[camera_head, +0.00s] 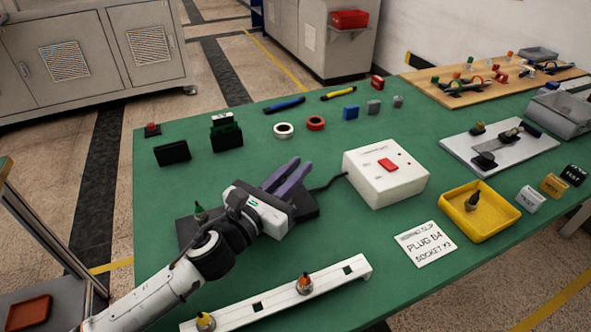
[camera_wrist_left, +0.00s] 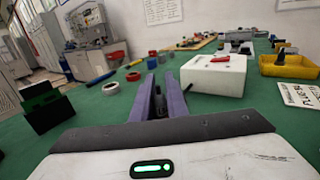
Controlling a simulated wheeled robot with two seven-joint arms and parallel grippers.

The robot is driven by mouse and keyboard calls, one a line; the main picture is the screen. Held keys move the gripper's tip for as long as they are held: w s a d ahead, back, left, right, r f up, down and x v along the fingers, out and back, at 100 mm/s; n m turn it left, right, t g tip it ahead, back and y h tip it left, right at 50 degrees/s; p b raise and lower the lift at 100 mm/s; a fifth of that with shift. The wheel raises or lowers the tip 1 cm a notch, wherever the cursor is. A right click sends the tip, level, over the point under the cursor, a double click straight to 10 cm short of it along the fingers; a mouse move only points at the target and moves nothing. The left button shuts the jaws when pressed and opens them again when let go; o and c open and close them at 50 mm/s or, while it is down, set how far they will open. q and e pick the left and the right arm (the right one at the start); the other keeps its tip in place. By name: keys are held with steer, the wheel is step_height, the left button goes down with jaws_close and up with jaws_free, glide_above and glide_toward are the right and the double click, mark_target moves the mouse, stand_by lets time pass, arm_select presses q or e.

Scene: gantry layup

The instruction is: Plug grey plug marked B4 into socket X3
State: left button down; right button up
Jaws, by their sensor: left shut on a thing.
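My left gripper (camera_head: 287,176) has purple fingers and is above the green table, left of the white box with the red switch. In the left wrist view the fingers (camera_wrist_left: 160,92) are close together, with a small dark thing (camera_wrist_left: 158,104) between them; I cannot tell what it is. A dark grey plug-like piece (camera_head: 472,201) stands in the yellow tray (camera_head: 505,219). A white rail (camera_head: 325,277) at the front has square openings and carries an orange-tipped piece (camera_head: 304,284) and a yellow one (camera_head: 205,321). I cannot read B4 or X3 on any piece. My right gripper is not in view.
The white box (camera_head: 387,180) has a black cable running left towards my gripper. A slip (camera_head: 426,243) reads PLUG B4 SOCKET X3. Black blocks (camera_head: 172,153) stand at the back left.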

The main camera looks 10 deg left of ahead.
arm_select(q)
steer(key=shift+f, duration=0.4)
steer(key=c, duration=1.7)
jaws_free()
steer(key=shift+o, duration=0.2)
steer(key=shift+s, duration=0.1)
steer(key=b+v, duration=0.1)
steer(key=v, duration=0.9)
